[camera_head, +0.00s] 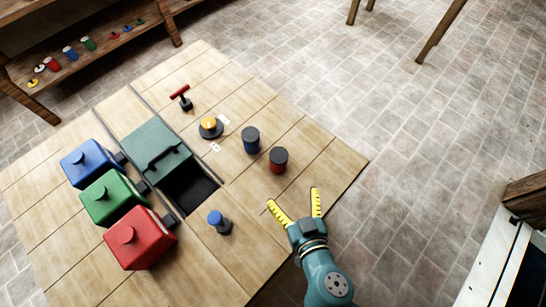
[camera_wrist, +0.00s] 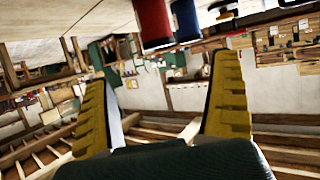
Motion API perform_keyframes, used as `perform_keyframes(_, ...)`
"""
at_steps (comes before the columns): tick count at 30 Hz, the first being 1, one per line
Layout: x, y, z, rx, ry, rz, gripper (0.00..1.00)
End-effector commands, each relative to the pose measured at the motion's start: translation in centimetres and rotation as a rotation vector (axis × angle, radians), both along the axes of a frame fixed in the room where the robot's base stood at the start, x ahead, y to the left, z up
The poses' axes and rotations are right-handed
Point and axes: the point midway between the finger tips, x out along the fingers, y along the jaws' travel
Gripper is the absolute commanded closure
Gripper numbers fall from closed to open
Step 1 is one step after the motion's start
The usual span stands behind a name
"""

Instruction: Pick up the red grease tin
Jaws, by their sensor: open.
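The red grease tin (camera_head: 278,160) is a short red cylinder with a dark top. It stands upright on the wooden table, right of the middle. My gripper (camera_head: 295,202) is open and empty near the table's right front edge, with its yellow fingers pointing towards the tin and a gap between them. In the wrist view the red tin (camera_wrist: 153,22) shows at the top edge, partly cut off, beyond and between the spread fingers (camera_wrist: 162,75). I see no contact with it.
A blue tin (camera_head: 251,140) with a dark top stands close behind the red one. A blue-topped knob (camera_head: 219,222) stands left of my gripper. An orange-topped dial (camera_head: 210,127), a red-handled lever (camera_head: 182,98), a dark recess (camera_head: 189,190) and coloured boxes (camera_head: 138,238) lie farther left.

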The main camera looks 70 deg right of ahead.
Motion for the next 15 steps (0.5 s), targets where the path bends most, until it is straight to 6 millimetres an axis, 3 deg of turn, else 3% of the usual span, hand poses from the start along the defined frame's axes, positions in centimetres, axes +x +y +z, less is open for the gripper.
perform_keyframes(9, 3.8, -5.7, -2.4, -0.001, -0.005, -0.008, 0.07)
perform_keyframes(15, 5.4, -8.0, -3.7, -0.001, -0.004, -0.002, 0.07)
